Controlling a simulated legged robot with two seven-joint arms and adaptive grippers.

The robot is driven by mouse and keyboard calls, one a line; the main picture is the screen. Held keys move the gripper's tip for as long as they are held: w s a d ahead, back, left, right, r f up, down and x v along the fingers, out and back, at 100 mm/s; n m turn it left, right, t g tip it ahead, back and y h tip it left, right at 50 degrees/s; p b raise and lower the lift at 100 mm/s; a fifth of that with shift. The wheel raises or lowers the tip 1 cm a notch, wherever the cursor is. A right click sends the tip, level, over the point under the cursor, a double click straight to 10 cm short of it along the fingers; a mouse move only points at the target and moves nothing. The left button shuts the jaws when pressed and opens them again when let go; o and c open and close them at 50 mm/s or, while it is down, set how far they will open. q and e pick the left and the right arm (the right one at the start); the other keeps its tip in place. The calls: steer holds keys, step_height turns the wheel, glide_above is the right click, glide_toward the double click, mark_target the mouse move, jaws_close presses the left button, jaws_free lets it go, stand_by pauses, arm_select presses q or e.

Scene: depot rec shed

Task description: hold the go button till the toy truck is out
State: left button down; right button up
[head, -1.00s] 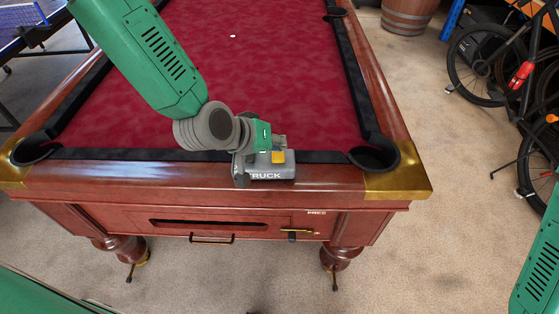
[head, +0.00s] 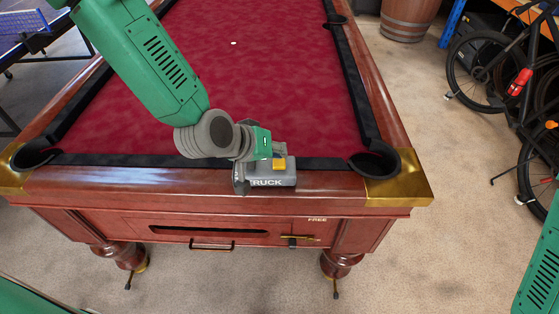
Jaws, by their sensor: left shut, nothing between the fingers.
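A grey control box (head: 277,179) lettered TRUCK sits on the front wooden rail of the pool table (head: 210,184). A yellow button (head: 279,163) is on top of it. My left gripper (head: 279,150) is shut and empty, with its fingertips right above and behind the button. Whether they touch or press it I cannot tell. The gripper and wrist hide the left part of the box. No toy truck shows. My right gripper is out of the picture; only a piece of green arm shows at the right edge.
Corner pockets (head: 376,163) with brass trim flank the front rail. A small white ball (head: 233,43) lies on the red cloth. A bicycle (head: 490,68) and a barrel (head: 406,18) stand to the right. The floor (head: 440,180) beside the table is clear.

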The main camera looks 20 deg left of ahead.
mark_target(278, 163)
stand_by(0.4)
arm_select(q)
steer(key=shift+f, duration=0.35)
steer(key=shift+f+b, duration=0.45)
stand_by(0.6)
steer(key=shift+s, duration=0.1)
stand_by(3.6)
steer(key=shift+r+p, duration=0.8)
steer(key=shift+r, duration=0.1)
step_height(278, 163, up, 5)
steer(key=p, duration=0.4)
